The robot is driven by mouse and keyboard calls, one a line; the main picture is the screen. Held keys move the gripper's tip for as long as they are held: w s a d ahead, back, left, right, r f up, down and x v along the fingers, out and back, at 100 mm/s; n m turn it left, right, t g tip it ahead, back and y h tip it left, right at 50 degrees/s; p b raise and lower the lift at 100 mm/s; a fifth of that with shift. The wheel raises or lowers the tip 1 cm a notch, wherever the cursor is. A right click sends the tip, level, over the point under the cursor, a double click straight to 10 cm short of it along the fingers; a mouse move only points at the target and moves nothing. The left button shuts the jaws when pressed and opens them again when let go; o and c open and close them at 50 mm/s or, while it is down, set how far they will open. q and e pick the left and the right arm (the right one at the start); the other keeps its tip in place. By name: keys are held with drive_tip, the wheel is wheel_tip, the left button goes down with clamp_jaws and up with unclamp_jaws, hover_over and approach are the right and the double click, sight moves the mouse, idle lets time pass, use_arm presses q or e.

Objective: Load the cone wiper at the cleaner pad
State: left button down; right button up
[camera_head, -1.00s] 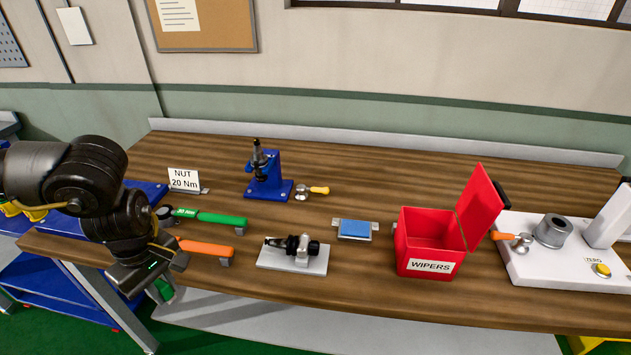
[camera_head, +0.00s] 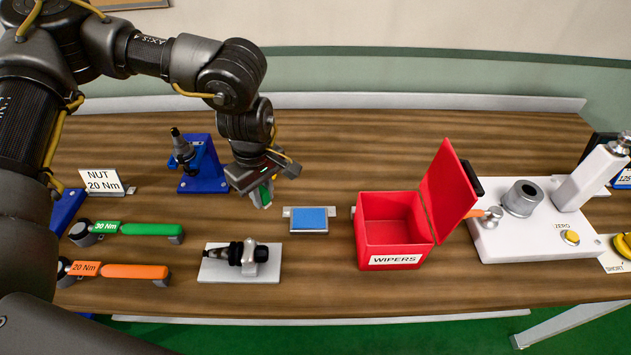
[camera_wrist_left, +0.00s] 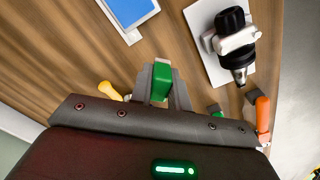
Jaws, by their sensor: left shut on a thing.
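My left gripper (camera_head: 262,192) is shut on a green piece (camera_head: 266,193), which I take for the cone wiper. In the left wrist view the green piece (camera_wrist_left: 160,82) sits between the fingers; its lower part is hidden. The gripper is above the table, just left of the blue cleaner pad (camera_head: 309,219) and apart from it. The pad lies on a small metal plate; it also shows at the top of the left wrist view (camera_wrist_left: 130,8). My right gripper is not in view.
A black-and-silver tool holder lies on a white plate (camera_head: 213,268) in front of the gripper. A blue stand (camera_head: 207,170) is behind left. An open red WIPERS box (camera_head: 375,240) stands right of the pad. Green (camera_head: 140,229) and orange (camera_head: 135,271) wrenches lie left.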

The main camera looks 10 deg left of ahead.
sight(309, 218)
use_arm(q)
drive_tip(key=w+d+n+p, duration=0.1)
drive_tip(key=d+n, duration=0.3)
drive_tip(key=n, duration=0.4)
drive_tip(key=w+d+r+n+p, duration=0.1)
drive_tip(key=d+n+p, duration=0.3)
drive_tip(key=n, duration=0.5)
drive_tip(key=shift+w+d+n, duration=0.3)
drive_tip(key=shift+d, duration=0.4)
drive_tip(key=shift+f+b, duration=2.3)
drive_tip(key=shift+f, duration=0.65)
drive_tip(key=shift+s+f+b, duration=0.15)
drive_tip(key=shift+f+b, duration=0.3)
drive_tip(key=shift+f, duration=0.1)
wheel_tip(309, 218, up, 7)
drive_tip(key=p, duration=0.5)
